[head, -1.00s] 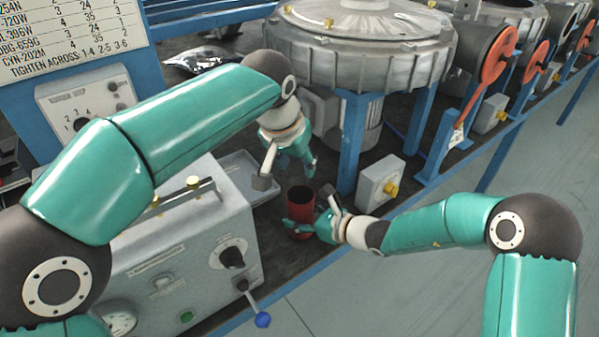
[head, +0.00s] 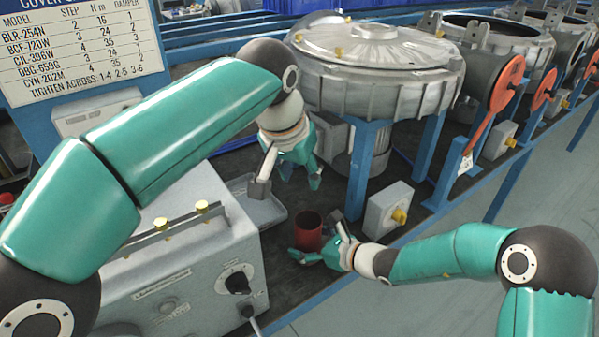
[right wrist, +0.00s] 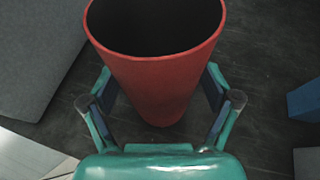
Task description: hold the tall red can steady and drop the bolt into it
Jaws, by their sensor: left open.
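The tall red can (head: 308,236) stands upright on the dark bench, below my left gripper. It also fills the top middle of the right wrist view (right wrist: 160,75), open at the top with a dark inside. My right gripper (head: 315,236) has its fingers on either side of the can, low beside its wall. In the right wrist view both fingers (right wrist: 160,92) flank the can; whether they press on it I cannot tell. My left gripper (head: 288,183) is open above and left of the can, fingers pointing down. I see no bolt in either view.
A grey control box (head: 190,265) with knobs and a lever stands left of the can, with a shallow grey tray (head: 238,188) behind it. A large blower housing (head: 375,75) on blue legs stands behind. A small grey box with a yellow knob (head: 390,210) is right of the can.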

